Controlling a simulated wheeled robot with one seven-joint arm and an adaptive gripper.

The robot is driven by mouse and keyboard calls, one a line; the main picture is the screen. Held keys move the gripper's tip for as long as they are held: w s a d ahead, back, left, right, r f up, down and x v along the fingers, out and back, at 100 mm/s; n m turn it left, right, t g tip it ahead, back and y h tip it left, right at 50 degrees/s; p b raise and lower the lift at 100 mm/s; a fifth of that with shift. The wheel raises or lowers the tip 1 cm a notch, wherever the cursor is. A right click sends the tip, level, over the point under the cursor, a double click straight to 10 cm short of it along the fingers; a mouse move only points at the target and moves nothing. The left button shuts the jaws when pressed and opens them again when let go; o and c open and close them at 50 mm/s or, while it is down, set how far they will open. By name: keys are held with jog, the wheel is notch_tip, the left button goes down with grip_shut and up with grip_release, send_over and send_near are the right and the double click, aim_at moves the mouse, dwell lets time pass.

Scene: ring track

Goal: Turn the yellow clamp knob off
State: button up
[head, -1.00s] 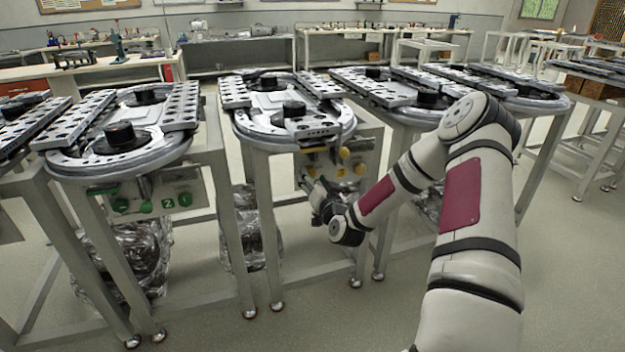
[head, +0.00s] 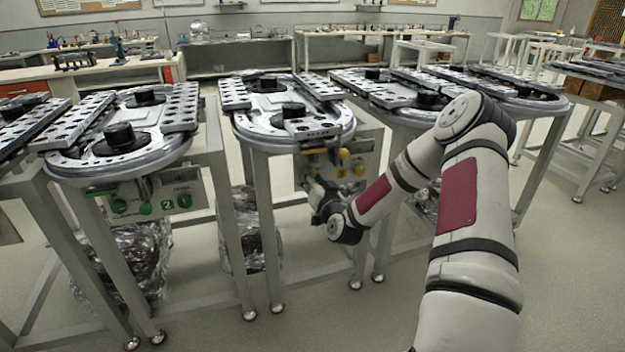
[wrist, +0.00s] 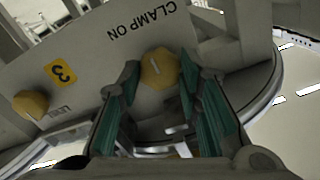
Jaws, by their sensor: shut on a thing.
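The yellow clamp knob (wrist: 160,68) is in the middle of the wrist view, on a grey panel beside the printed words CLAMP ON, which appear upside down. A pale line marks its face. My gripper (wrist: 159,75) has its two green-padded fingers on either side of the knob and is shut on it. In the head view my gripper (head: 320,196) is at the front panel (head: 366,160) of the middle ring-track table. It hides the held knob there.
Another yellow knob (wrist: 30,104) and a yellow label 3 (wrist: 61,73) are on the same panel. The ring track (head: 335,128) overhangs above my gripper. Table legs (head: 262,230) stand close by. A neighbouring table has green knobs (head: 119,206). Open floor (head: 300,320) lies in front.

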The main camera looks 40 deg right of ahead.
jog(key=n+b, duration=1.7)
jog(key=shift+d+n, duration=0.1)
jog(key=shift+n, duration=0.2)
dwell(0.5)
jog(key=o, duration=1.1)
jog(key=shift+o, duration=0.2)
jog(key=v, duration=1.2)
